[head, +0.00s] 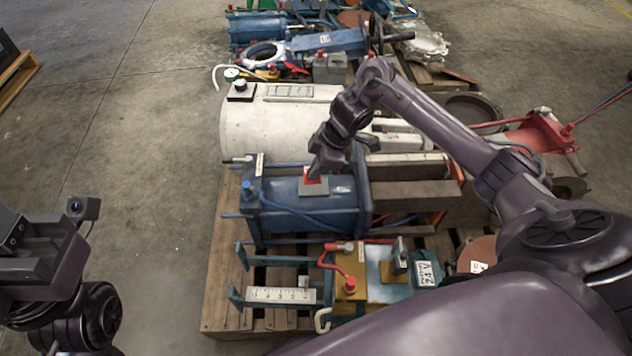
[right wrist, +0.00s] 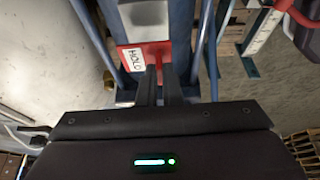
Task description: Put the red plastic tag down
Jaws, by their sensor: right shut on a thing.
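The red plastic tag (head: 313,179) is at the tips of my right gripper (head: 315,168), over a small grey plate (head: 314,190) on top of the blue cylinder (head: 290,205). In the right wrist view the tag (right wrist: 158,49) carries a white label reading HOLD. The right gripper (right wrist: 160,82) is shut on the tag there, with the blue cylinder behind it. I cannot tell whether the tag touches the plate. My left gripper (head: 40,262) is at the lower left, away from the pallet, and its fingers do not show clearly.
The wooden pallet (head: 222,285) carries the blue cylinder, a white tank (head: 265,128) behind it and a teal and yellow unit (head: 375,275) in front. More machine parts (head: 310,42) lie farther back. The concrete floor (head: 150,130) at left is clear.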

